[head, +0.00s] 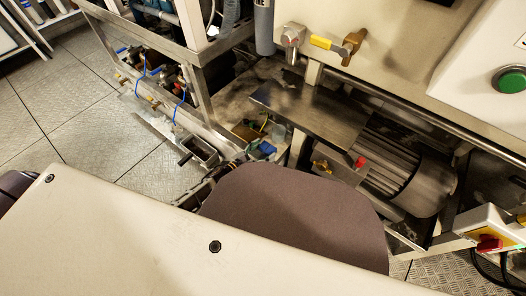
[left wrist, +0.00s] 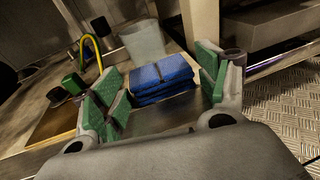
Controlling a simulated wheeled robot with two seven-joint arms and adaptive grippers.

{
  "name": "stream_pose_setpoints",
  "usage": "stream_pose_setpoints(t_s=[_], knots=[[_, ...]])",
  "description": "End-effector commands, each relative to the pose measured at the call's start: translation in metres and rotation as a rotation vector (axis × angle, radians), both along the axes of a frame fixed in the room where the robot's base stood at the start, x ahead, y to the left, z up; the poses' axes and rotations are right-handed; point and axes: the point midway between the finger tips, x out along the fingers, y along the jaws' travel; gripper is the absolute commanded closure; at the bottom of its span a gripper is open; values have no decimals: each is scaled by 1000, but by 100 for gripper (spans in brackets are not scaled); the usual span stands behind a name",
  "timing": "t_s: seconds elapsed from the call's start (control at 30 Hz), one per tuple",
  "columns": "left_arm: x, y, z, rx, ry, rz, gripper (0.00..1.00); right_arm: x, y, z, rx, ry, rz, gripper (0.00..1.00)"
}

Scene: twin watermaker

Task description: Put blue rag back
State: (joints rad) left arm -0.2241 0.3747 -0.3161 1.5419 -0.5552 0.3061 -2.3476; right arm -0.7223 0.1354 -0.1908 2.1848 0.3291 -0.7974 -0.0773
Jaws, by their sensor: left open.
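The blue rag (left wrist: 163,76) is a folded blue stack in the left wrist view. It lies on a flat surface beyond my palm, framed by the fingers of my left gripper (left wrist: 162,82). That gripper is open, with green pads on both sides and a gap to the rag on the left and right. In the head view the blue rag (head: 267,148) is a small blue patch on the low shelf beside the machine. My own arm covers much of the foreground there and hides most of the left gripper. My right gripper is not seen.
A clear cup (left wrist: 144,42) stands behind the rag. A metal plate (head: 315,115) and a motor (head: 385,165) are right of the shelf. Valves with blue handles (head: 180,103) stand left; tiled floor (head: 90,115) is open there.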

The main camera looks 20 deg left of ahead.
Motion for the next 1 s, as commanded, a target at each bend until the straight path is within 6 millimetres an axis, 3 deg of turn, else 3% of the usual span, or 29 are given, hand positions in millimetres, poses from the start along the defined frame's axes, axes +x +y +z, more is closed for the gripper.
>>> stream_pose_setpoints(t_s=[0.27,1.0], knots=[[-10,5,4,0,1,0,26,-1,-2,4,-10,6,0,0],[-74,43,16,1,1,0,26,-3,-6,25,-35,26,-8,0]])
